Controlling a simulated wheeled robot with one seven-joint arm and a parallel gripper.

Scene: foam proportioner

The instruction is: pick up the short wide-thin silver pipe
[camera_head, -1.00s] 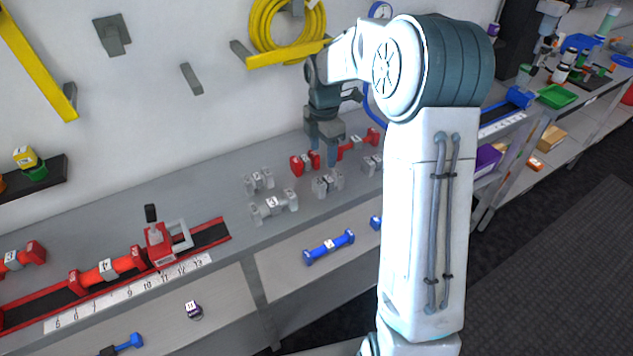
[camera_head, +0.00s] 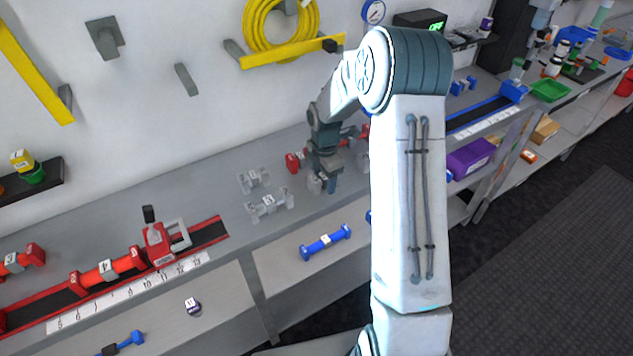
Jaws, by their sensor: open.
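Several silver pipes with hexagonal ends and white labels lie on the grey workbench. A short silver pipe (camera_head: 313,183) is right at my gripper (camera_head: 323,182), which covers most of it. My gripper points down with its jaws open; whether the fingers touch the pipe I cannot tell. Another short silver pipe (camera_head: 253,179) lies to the left, and a longer silver pipe (camera_head: 270,205) lies in front of that one. The labels are too small to tell which pipe is the wide-thin one. My arm hides the bench to the right.
A red pipe (camera_head: 293,162) lies just behind my gripper, with more red partly hidden beside it. A blue pipe (camera_head: 326,242) lies on the lower shelf. A red vise (camera_head: 160,243) stands at the left on the grey workbench (camera_head: 120,214). A yellow hose (camera_head: 280,30) hangs above.

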